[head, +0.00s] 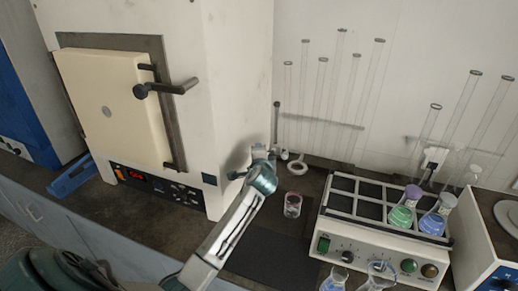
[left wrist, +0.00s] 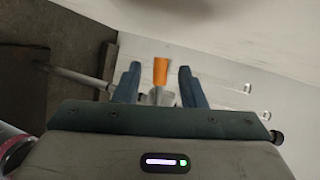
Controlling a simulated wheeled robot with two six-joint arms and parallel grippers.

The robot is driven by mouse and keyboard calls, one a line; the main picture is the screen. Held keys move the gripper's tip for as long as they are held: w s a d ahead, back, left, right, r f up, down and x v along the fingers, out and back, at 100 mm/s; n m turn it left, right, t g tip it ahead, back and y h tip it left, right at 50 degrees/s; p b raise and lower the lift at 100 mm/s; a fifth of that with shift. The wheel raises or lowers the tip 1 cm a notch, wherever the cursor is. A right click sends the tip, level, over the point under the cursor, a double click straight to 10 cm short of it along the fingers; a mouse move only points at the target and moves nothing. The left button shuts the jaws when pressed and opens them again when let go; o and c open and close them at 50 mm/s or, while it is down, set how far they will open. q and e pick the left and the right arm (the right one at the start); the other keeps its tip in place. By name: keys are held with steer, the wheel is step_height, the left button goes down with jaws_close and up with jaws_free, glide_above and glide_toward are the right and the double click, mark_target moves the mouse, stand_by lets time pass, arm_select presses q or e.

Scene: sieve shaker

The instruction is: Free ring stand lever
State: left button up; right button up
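My left gripper (left wrist: 160,82) is open. In the left wrist view an orange piece (left wrist: 160,70), likely the lever, stands between its two blue-grey fingers, with a gap on each side. A grey metal part lies just below the orange piece. A thin metal rod (left wrist: 80,77) runs in from the left to behind the left finger. My left wrist covers the lever there. My right gripper is not in view.
A small glass with reddish contents (head: 292,206) stands just in front of the ring. A shaker (head: 335,236) with flasks stands at the right. The large white oven (head: 240,90) is close at the left. Glass tubes (head: 320,100) stand along the back wall.

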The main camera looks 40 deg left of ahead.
arm_select(q)
steer(key=shift+p+x, duration=0.3)
steer(key=shift+x, duration=1.45)
jaws_close()
